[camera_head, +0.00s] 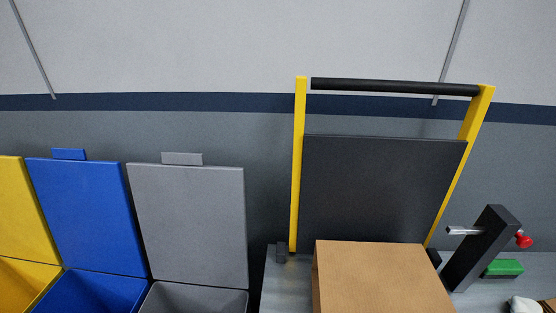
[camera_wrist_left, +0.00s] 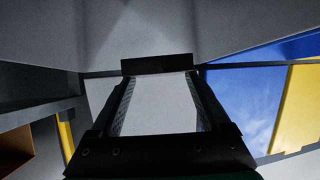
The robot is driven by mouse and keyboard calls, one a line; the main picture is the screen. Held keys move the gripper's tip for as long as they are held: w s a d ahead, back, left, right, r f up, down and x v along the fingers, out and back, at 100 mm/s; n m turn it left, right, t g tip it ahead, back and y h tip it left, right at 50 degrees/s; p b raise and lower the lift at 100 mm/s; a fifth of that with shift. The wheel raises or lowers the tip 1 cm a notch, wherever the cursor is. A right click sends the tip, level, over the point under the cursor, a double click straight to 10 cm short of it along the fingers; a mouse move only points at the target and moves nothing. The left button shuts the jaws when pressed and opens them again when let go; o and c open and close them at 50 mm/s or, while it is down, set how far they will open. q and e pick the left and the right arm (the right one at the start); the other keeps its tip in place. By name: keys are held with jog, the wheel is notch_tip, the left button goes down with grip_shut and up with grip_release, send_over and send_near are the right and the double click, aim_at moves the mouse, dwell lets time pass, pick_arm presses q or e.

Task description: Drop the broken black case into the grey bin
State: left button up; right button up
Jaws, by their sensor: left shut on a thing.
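The grey bin (camera_head: 200,297) stands at the bottom of the head view with its grey lid (camera_head: 188,225) raised. Only its upper part shows there. In the left wrist view my left gripper (camera_wrist_left: 158,75) is shut on the black case (camera_wrist_left: 157,64), a dark, narrow bar across the fingertips. Grey panels surround the gripper in that view, with blue and yellow to its right. I cannot tell how far the case is from the bin's rim. Any break in the case is too dark to make out. Neither gripper shows in the head view.
A blue bin (camera_head: 98,292) and a yellow bin (camera_head: 22,287) stand left of the grey one, lids raised. To the right are a cardboard box (camera_head: 380,275) on a cart with a yellow-framed handle (camera_head: 297,165) and a black post (camera_head: 482,248) with a red knob.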

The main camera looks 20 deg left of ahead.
pick_arm(q)
jog(key=shift+f+b, duration=0.45)
jog(key=shift+f, duration=0.45)
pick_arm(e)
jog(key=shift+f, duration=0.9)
pick_arm(q)
jog(key=o, duration=1.2)
jog(key=shift+r, duration=0.1)
jog(key=p+v, duration=0.3)
jog(key=v, duration=0.8)
jog(key=shift+s+d+r+p, duration=0.1)
jog(key=shift+s+p, duration=0.2)
jog(key=shift+p, duration=0.1)
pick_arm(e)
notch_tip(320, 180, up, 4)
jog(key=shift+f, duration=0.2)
pick_arm(q)
jog(key=shift+w+d, duration=0.1)
